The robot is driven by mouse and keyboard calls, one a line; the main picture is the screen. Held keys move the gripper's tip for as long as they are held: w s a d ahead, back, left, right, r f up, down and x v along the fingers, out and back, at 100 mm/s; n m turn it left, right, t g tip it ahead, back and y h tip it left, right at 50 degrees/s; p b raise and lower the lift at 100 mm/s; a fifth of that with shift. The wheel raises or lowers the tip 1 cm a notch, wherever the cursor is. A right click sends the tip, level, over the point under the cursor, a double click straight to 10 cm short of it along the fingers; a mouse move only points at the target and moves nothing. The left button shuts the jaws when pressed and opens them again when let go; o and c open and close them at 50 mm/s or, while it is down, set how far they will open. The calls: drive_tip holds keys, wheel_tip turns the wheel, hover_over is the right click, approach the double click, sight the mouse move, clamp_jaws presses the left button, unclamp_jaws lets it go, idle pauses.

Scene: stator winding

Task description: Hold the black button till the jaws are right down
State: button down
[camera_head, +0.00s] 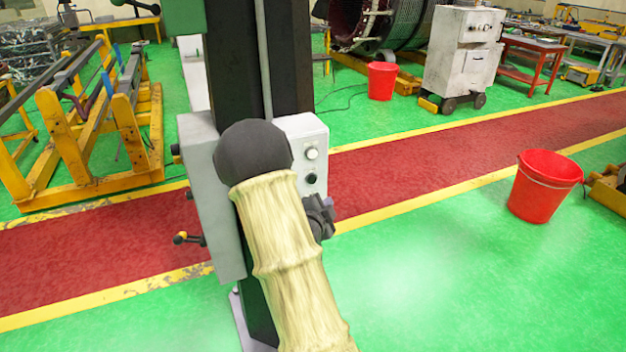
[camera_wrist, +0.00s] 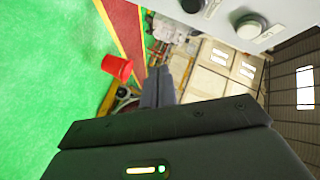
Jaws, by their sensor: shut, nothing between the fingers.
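The black button (camera_head: 311,178) is the lower of two knobs on the face of a pale control box (camera_head: 303,132) in the head view. A white button (camera_head: 312,154) sits above it. In the wrist view the black button (camera_wrist: 191,5) is cut by the top edge, and the white button (camera_wrist: 250,27) is to its right. My gripper (camera_head: 327,207) is just below the black button in the head view, partly behind my arm. In the wrist view my gripper (camera_wrist: 158,80) is shut and empty, apart from the box. I cannot make out the machine's jaws.
The box is on a dark upright column (camera_head: 290,60). Levers (camera_head: 187,238) stick out on its left side. A red bucket (camera_head: 545,186) stands on the green floor at right, with clear floor between. A yellow frame (camera_head: 130,125) stands at left.

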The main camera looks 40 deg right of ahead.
sight(312, 179)
drive_tip(key=w+d+p, duration=0.1)
drive_tip(key=w+p, duration=0.1)
drive_tip(key=w, duration=0.5)
drive_tip(key=shift+w+d, duration=0.3)
drive_tip(key=shift+d, duration=0.05)
drive_tip(key=shift+w+d+f, duration=0.1)
drive_tip(key=shift+w, duration=0.1)
idle(1.6)
drive_tip(key=shift+w, duration=0.3)
